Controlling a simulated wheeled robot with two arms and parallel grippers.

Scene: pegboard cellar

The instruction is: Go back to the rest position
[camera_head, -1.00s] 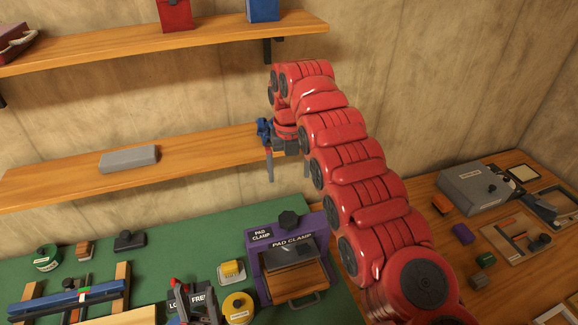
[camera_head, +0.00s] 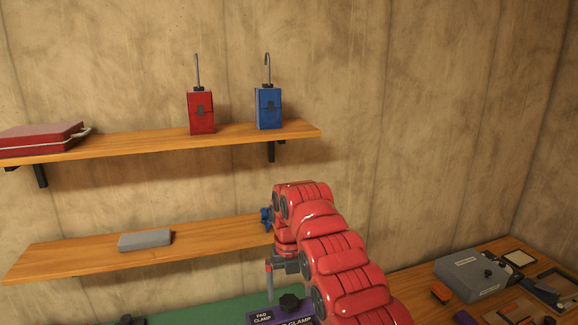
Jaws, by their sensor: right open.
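My right arm comes up from the bottom of the head view as a chain of red segments. Its right gripper (camera_head: 271,283) hangs down at the arm's far end, just right of the lower shelf's end and above the purple pad clamp (camera_head: 284,315). The jaws are open and nothing shows between them; one finger is partly hidden by the arm. My left gripper is not in view.
A lower wooden shelf (camera_head: 80,258) holds a grey block (camera_head: 145,240). An upper shelf (camera_head: 160,143) holds a red case (camera_head: 40,139), a red canister (camera_head: 201,112) and a blue canister (camera_head: 268,107). A grey box (camera_head: 469,275) stands on the right bench beside small items.

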